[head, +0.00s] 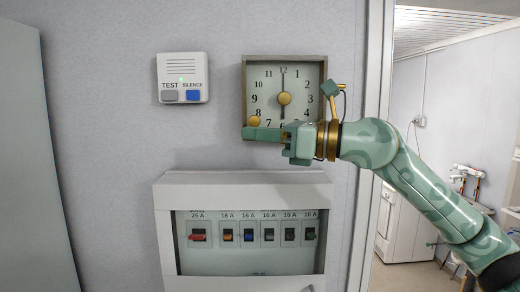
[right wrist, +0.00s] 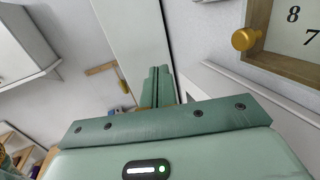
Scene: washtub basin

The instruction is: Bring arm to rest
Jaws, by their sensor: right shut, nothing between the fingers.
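My right arm comes in from the right in the head view. Its green right gripper (head: 262,133) points left, in front of the lower edge of a wood-framed clock (head: 300,75). The fingers are shut and empty. In the right wrist view the closed fingers (right wrist: 158,85) show side by side with nothing between them. A brass knob (head: 253,121) at the clock's lower left is just above the fingertips in the head view; I cannot tell whether they touch. The knob also shows apart from the fingers in the right wrist view (right wrist: 243,40). My left gripper is not in view.
A white alarm box (head: 182,59) with TEST and SILENCE buttons is on the wall left of the clock. A breaker panel (head: 240,188) with several switches juts out below. A door frame (head: 374,90) stands behind the arm, opening onto a room with white appliances (head: 410,220).

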